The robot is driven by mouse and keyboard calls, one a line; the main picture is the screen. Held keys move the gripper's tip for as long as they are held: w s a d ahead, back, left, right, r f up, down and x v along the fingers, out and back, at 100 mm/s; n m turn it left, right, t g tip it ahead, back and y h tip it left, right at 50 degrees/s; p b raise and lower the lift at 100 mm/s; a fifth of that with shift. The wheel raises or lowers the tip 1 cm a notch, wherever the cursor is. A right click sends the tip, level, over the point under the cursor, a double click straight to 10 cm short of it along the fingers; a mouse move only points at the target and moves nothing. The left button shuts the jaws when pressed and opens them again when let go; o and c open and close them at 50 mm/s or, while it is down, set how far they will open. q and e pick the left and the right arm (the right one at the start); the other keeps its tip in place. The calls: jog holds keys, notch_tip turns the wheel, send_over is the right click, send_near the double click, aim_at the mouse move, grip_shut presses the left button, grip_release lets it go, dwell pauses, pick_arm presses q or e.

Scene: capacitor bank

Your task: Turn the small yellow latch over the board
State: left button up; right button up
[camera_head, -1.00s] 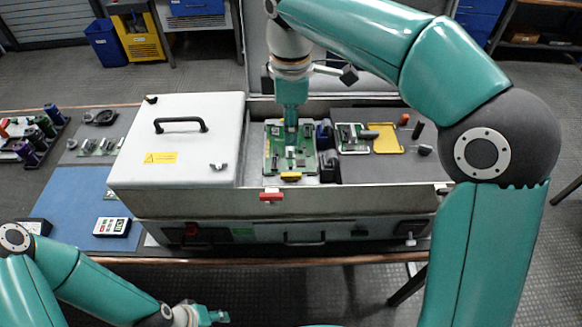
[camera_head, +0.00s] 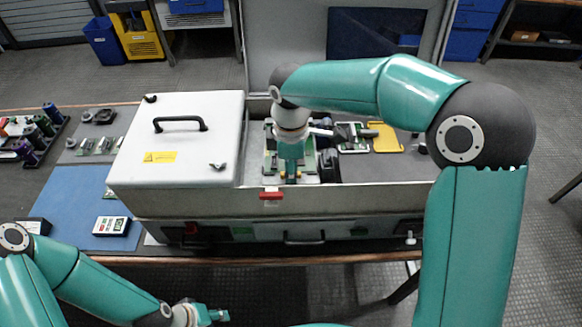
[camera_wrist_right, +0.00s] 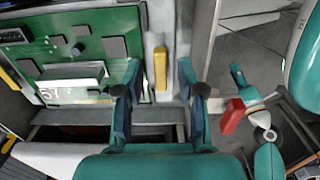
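The yellow latch (camera_wrist_right: 160,68) shows in the right wrist view as a small upright bar beside the edge of the green board (camera_wrist_right: 118,22). My right gripper (camera_wrist_right: 158,85) is open, with one finger on each side of the latch's line and a gap to each side. I cannot tell whether the fingertips reach as deep as the latch. In the head view, my right gripper (camera_head: 290,179) points down at the board's near edge and mostly hides the latch and much of the board (camera_head: 308,165). My left gripper (camera_head: 214,315) is low at the front left, away from the case; its opening is unclear.
A red catch (camera_head: 270,194) sits on the case's front wall (camera_head: 370,200), close to the right gripper; it also shows in the wrist view (camera_wrist_right: 232,116). A closed white cover (camera_head: 190,135) is to the left. A black block (camera_head: 328,165) stands right of the board.

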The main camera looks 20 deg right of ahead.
grip_shut()
jog(key=shift+m, duration=0.5)
jog(key=m+b, duration=0.1)
jog(key=m, duration=0.2)
jog(key=shift+m, duration=0.4)
jog(key=m+b, duration=0.1)
jog(key=m, duration=0.3)
jog(key=shift+m, duration=0.3)
jog(key=m, duration=0.4)
jog(key=shift+b, duration=0.35)
jog(key=shift+r+m+b, duration=0.1)
jog(key=shift+m+b, duration=0.2)
jog(key=shift+m, duration=1.8)
